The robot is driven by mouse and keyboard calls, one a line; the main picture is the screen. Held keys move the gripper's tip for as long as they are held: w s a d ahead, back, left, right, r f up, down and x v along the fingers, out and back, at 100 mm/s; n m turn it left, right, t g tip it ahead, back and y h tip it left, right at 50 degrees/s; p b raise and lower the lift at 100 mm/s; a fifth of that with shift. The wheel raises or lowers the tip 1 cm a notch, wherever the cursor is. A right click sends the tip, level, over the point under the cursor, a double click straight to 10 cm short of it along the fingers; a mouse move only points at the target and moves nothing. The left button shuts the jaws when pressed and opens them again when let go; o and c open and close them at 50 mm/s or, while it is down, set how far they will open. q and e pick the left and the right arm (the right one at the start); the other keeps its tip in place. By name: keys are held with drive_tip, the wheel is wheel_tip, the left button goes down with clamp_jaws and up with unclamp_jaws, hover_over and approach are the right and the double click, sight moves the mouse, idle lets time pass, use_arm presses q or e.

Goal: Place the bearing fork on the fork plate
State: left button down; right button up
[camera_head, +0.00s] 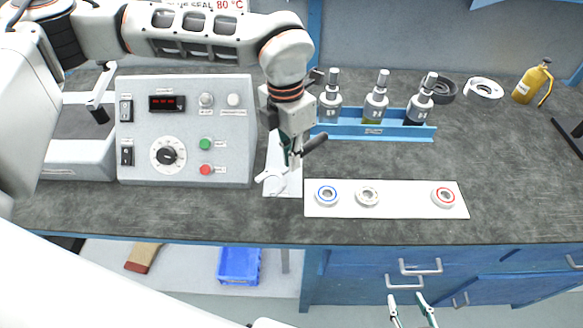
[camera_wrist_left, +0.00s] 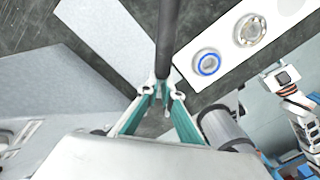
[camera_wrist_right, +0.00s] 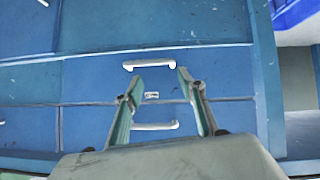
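The bearing fork (camera_head: 315,144) has a dark handle and a pale end piece over the front of the white fork plate (camera_head: 283,154). My left gripper (camera_head: 292,160) is shut on the fork near the middle, and the handle sticks out up and to the right. In the left wrist view the dark handle (camera_wrist_left: 167,35) runs up from the fingertips, and the fork plate (camera_wrist_left: 100,38) lies to its left. I cannot tell whether the fork touches the plate. My right gripper (camera_head: 412,306) is open and empty in front of the blue drawers; it also shows in the right wrist view (camera_wrist_right: 155,80).
A white strip (camera_head: 405,199) with several bearings lies right of the fork plate. The control panel (camera_head: 185,130) stands to the left. A blue rack (camera_head: 350,132) with several bottles stands behind. A yellow bottle (camera_head: 531,82) is at the far right. The right bench surface is mostly clear.

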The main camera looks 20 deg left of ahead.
use_arm(q)
drive_tip(key=shift+f, duration=1.9)
drive_tip(key=shift+f, duration=0.2)
drive_tip(key=c, duration=2.2)
unclamp_jaws()
drive_tip(key=shift+c, duration=0.2)
wheel_tip(320, 180, up, 12)
drive_tip(key=shift+a+r+p, duration=0.2)
drive_tip(key=shift+a+p, duration=0.1)
drive_tip(key=shift+a, duration=0.05)
